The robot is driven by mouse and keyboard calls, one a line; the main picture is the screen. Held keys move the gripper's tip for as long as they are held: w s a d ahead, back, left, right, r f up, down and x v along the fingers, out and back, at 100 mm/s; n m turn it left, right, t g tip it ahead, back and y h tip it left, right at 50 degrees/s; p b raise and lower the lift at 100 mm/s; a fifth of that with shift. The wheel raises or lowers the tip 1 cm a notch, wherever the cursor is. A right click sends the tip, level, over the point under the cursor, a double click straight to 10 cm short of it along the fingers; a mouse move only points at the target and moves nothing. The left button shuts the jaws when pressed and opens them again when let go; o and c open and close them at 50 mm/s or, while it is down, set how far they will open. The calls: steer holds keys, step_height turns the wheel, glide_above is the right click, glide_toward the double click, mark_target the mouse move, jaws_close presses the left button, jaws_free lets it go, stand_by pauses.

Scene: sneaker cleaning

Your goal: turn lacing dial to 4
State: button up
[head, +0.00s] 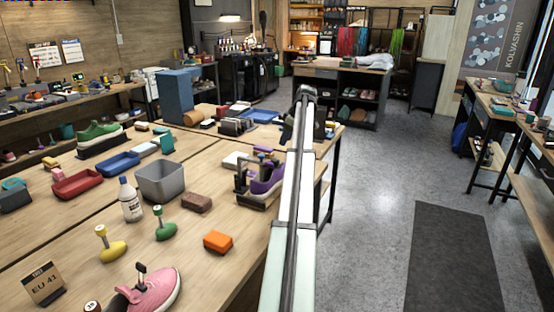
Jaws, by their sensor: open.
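I cannot pick out a lacing dial with readable numbers. A pink sneaker (154,291) with a dark upright piece in its opening is at the bottom edge of the head view. A small round piece with dark marks (92,306) is beside it, cut off by the frame. A purple sneaker (267,181) is on a dark stand near the table's right side. A green sneaker (99,131) is on another dark stand at the far left. My arm stretches forward from the bottom centre. No gripper fingers show at its end.
The wooden table (60,225) holds a grey bin (162,181), white bottle (130,200), brown block (197,203), orange block (217,241), red tray (77,184) and an EU 41 sign (43,284). Yellow and green shoe forms stand between them.

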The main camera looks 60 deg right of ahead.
mark_target(276, 159)
steer(key=x, duration=1.1)
steer(key=shift+f, duration=0.3)
steer(key=c, duration=0.8)
